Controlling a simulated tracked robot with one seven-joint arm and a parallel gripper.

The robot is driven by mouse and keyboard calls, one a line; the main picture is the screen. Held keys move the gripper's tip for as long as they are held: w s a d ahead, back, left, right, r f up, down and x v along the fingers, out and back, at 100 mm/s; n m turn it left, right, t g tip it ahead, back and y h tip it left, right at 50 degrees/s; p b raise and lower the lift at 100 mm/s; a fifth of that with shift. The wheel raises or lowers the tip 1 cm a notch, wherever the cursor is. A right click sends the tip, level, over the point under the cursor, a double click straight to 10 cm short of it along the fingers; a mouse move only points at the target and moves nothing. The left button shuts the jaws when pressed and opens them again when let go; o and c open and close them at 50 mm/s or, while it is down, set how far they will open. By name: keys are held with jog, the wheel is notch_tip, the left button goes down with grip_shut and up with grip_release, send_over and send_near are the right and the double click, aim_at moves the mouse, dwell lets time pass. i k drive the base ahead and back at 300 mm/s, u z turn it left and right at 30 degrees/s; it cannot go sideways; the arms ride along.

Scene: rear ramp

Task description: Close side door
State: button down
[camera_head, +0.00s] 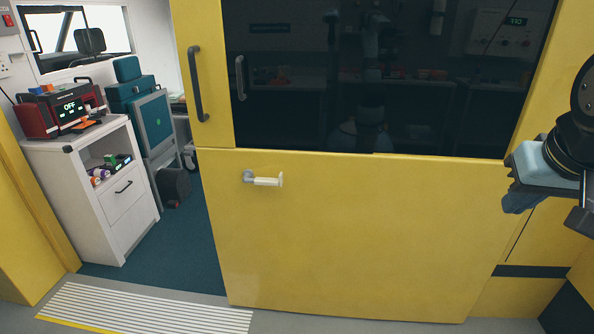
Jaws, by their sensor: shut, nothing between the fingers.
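The yellow side door (345,235) fills the middle, with a dark reflective window (370,75) in its upper half. It stands partly open, with a gap into the vehicle at its left. A small grey and cream handle (265,180) sticks out from its lower panel. A dark vertical grab handle (197,84) is near its left edge, and another grey vertical handle (240,78) shows at the window's left side. My gripper (514,199) is at the right edge, partly cut off by the frame. It is shut and empty, well to the right of the cream handle.
Through the gap, a white cabinet (125,222) carries red equipment (38,117) and a lit screen. A teal folding seat (153,118) stands behind it. A ribbed step (150,308) lies below the opening. Yellow body panel (28,215) borders the left side.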

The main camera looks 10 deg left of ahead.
aim_at(415, 228)
jog(key=z, duration=0.05)
jog(key=i, duration=1)
jog(key=u, duration=0.1)
